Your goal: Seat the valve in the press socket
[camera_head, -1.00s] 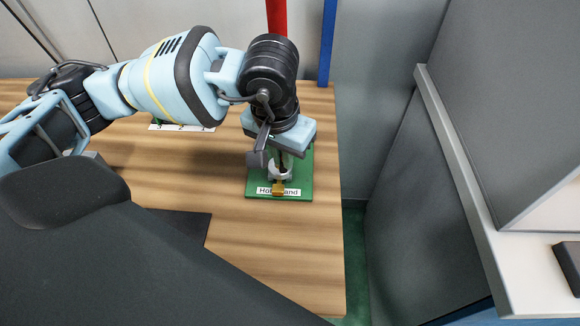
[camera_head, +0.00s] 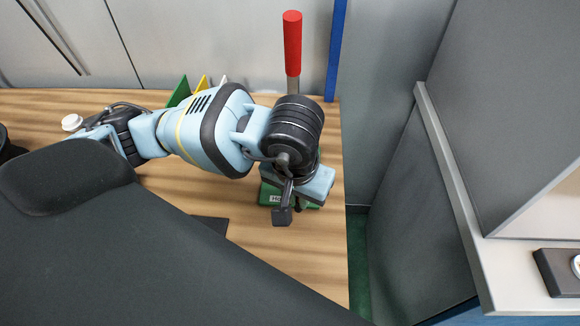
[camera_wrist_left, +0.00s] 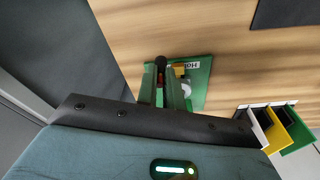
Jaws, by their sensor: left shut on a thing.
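My left gripper (camera_head: 300,204) is over the green stand (camera_head: 268,189), and the wrist and palm hide its fingertips in the head view. In the left wrist view the two fingers (camera_wrist_left: 171,88) close on a slim dark piece with a reddish part (camera_wrist_left: 160,68). It seems to be the valve, mostly hidden. Behind the fingers is the labelled green stand (camera_wrist_left: 200,82), with a small brass-coloured part (camera_wrist_left: 178,71) and a pale ring on it. I cannot make out the press socket. My right gripper is not in view.
A red handle (camera_head: 292,44) on a grey shaft and a blue post (camera_head: 336,50) rise behind the stand. Green, yellow and white upright plates (camera_head: 203,82) stand at the back. A dark mat (camera_head: 211,224) lies nearby. A black box (camera_head: 558,272) sits on the right-hand counter.

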